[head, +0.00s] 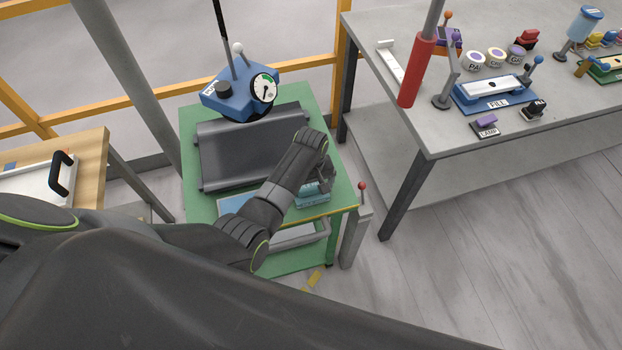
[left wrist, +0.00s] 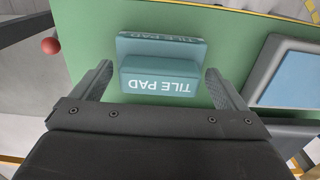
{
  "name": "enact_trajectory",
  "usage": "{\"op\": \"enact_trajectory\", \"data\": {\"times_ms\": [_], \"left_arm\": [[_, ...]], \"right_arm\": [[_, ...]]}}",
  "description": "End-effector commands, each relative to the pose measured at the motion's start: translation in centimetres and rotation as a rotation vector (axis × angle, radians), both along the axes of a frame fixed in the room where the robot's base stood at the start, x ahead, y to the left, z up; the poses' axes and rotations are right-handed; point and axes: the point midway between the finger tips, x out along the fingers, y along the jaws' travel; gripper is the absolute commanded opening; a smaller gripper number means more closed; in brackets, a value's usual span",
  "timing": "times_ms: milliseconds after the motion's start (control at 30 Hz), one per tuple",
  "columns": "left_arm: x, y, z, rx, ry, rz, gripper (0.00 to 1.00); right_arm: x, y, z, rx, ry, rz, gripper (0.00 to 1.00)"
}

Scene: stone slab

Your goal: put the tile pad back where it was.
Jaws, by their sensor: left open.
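The teal tile pad (left wrist: 158,84), lettered TILE PAD, is on the green table (head: 195,210). A second teal strip with the same lettering (left wrist: 160,42) lies right behind it in the left wrist view; I cannot tell whether it is a separate holder. In the head view the pad (head: 311,198) shows near the table's front right corner, partly hidden by my left gripper (head: 324,180). My left gripper is open, its fingers on either side of the pad in the left wrist view (left wrist: 158,74), with gaps showing at both sides. My right gripper is not in view.
A dark curved sheet (head: 235,150) lies on the green table, with a blue device with a gauge (head: 232,97) behind it. A blue-topped tray (left wrist: 297,78) is beside the pad. A red ball-topped lever (head: 362,187) stands at the table's right. A grey bench (head: 440,135) is further right.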

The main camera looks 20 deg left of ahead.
Motion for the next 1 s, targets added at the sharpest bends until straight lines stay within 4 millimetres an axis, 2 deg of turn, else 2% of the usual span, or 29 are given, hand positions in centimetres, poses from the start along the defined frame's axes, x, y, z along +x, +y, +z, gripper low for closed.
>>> {"op": "enact_trajectory", "data": {"times_ms": [167, 500, 700, 833, 1000], "left_arm": [[0.1, 0.0, 1.7, -0.001, -0.004, 0.000, 0.94], [0.2, -0.1, 7.9, -0.002, -0.005, -0.001, 0.94], [0.2, -0.1, 10.9, -0.001, -0.004, -0.001, 0.94], [0.1, -0.1, 11.8, -0.001, -0.003, -0.001, 0.94], [0.0, 0.0, 12.1, 0.000, 0.000, -0.001, 0.94]], "right_arm": [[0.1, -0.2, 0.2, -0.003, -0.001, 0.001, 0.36], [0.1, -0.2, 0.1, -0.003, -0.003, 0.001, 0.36], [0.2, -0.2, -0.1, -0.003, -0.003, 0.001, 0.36], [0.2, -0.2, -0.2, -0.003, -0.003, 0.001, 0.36], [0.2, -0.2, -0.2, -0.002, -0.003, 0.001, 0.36]]}}
